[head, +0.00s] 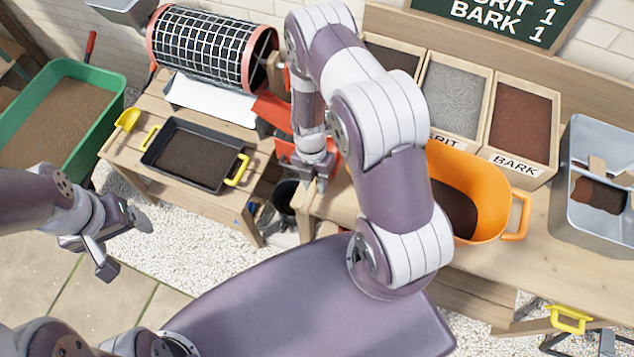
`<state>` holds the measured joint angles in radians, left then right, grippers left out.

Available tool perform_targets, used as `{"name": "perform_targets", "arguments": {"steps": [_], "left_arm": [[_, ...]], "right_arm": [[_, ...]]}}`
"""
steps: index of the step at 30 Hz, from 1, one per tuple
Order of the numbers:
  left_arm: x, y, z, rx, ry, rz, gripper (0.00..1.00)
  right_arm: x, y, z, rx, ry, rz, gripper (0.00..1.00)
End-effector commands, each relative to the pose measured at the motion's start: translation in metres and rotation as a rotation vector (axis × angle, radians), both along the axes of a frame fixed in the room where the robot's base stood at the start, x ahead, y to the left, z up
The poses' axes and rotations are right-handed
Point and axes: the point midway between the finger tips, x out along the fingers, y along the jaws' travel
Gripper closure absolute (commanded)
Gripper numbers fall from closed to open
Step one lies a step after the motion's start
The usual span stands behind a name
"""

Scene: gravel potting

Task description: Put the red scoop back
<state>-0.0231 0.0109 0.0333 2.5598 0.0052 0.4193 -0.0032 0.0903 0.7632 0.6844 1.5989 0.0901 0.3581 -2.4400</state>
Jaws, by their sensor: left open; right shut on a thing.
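My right gripper (321,182) points down at the gap between the two benches, in front of the sieve machine. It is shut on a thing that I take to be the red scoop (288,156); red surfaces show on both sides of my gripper. My wrist hides most of the scoop, so I cannot tell its tilt or whether it touches anything. My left gripper (123,244) is open and empty over the paved floor at the left, apart from the benches.
A drum sieve (208,48) stands behind a black tray (195,158) with yellow handles. A yellow scoop (127,119) lies at the left bench edge. An orange tub (478,180), grit bin (455,95), bark bin (520,117) and grey container (593,226) stand right. A black bucket (284,197) is below.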

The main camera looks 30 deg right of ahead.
Motion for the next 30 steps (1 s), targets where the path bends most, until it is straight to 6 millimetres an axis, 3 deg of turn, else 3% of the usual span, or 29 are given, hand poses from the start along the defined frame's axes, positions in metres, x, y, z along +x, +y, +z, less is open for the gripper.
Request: {"name": "perform_targets", "arguments": {"steps": [4, 15, 16, 18, 26, 30], "left_arm": [[0.000, 0.000, 0.004, 0.000, 0.000, 0.000, 0.18], [0.000, 0.000, -0.001, 0.000, 0.000, 0.000, 0.18], [0.000, 0.000, 0.000, 0.000, 0.000, 0.000, 0.18], [0.000, 0.000, 0.001, 0.000, 0.000, 0.000, 0.18], [0.000, 0.000, 0.002, 0.000, 0.000, 0.000, 0.18], [0.000, 0.000, 0.000, 0.000, 0.000, 0.000, 0.18]], "right_arm": [[0.000, 0.000, -0.022, 0.000, 0.001, 0.000, 1.00], [0.000, 0.000, -0.029, 0.000, 0.000, -0.001, 1.00], [0.000, 0.000, -0.027, 0.000, 0.000, -0.001, 0.61], [0.000, 0.000, -0.027, 0.000, 0.000, -0.001, 0.46], [0.000, 0.000, -0.026, 0.000, 0.000, -0.001, 0.46], [0.004, -0.001, -0.015, 0.000, -0.005, -0.001, 0.46]]}}
